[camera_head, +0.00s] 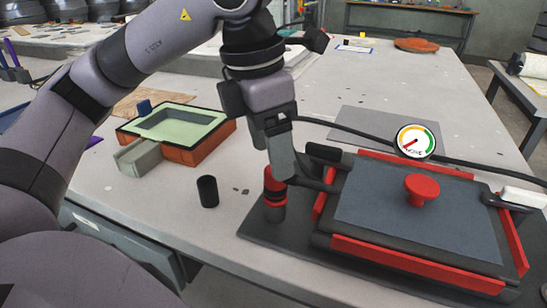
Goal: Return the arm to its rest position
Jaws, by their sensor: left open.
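My left arm comes in from the left and reaches over the table. Its gripper (279,165) is open and points down, just above a short red-and-black post (273,193) at the left end of a dark base plate. In the picture it overlaps the top of the post; I cannot tell whether they touch. Nothing shows held in it. My right gripper is out of view.
Right of the gripper are a red-framed grey mould (420,213) with a red knob (421,187) and a round gauge (413,141) on a black hose. A green-topped mould (176,125) and a black cup (208,191) stand to the left. The table's far middle (385,85) is mostly clear.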

